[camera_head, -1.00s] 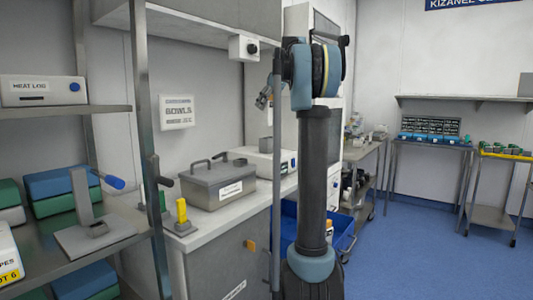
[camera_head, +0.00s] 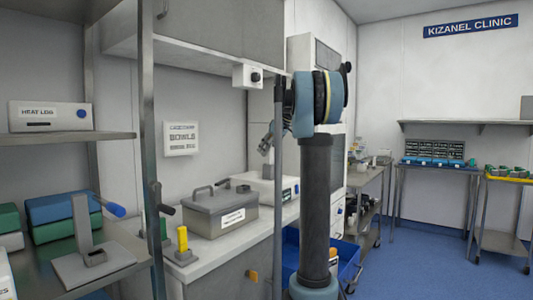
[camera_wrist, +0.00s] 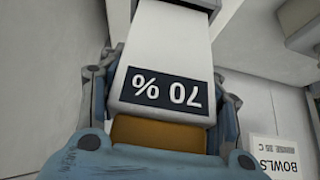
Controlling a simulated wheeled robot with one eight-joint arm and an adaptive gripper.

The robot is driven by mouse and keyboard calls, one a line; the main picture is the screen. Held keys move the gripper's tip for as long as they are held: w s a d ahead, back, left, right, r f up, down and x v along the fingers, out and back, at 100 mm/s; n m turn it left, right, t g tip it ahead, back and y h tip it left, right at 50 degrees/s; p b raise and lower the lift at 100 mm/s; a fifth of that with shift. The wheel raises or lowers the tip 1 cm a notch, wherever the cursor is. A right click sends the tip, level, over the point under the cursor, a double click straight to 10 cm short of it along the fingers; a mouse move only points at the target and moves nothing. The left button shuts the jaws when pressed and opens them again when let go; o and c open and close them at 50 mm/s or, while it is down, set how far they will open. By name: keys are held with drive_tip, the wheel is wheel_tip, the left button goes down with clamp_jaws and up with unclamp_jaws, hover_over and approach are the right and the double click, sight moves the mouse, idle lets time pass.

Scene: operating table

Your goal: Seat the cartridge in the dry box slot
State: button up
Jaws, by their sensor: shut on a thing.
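In the wrist view my gripper (camera_wrist: 163,85) is shut on a white cartridge (camera_wrist: 170,40). The cartridge has a dark label reading "70 %", upside down in this view, and an orange-brown part at its near end. The cartridge cannot be made out there. No thing is clearly marked as the dry box, and no slot for the cartridge can be made out.
A grey lidded box (camera_head: 220,213) with handles stands on the counter (camera_head: 207,252), left of the white unit. A metal shelf post (camera_head: 150,150) and an overhead cabinet (camera_head: 205,35) bound the space.

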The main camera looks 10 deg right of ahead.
drive_tip(key=o, duration=1.4)
drive_tip(key=shift+s+d+f, duration=0.1)
drive_tip(key=shift+f, duration=0.2)
drive_tip(key=o, duration=0.4)
drive_tip(key=shift+w+f, duration=0.25)
drive_tip(key=shift+w, duration=0.1)
drive_tip(key=shift+s+r, duration=0.2)
drive_tip(key=shift+r, duration=0.1)
drive_tip(key=v, duration=1.1)
drive_tip(key=shift+d+r, duration=0.15)
drive_tip(key=shift+r, duration=0.2)
drive_tip(key=shift+s, duration=0.1)
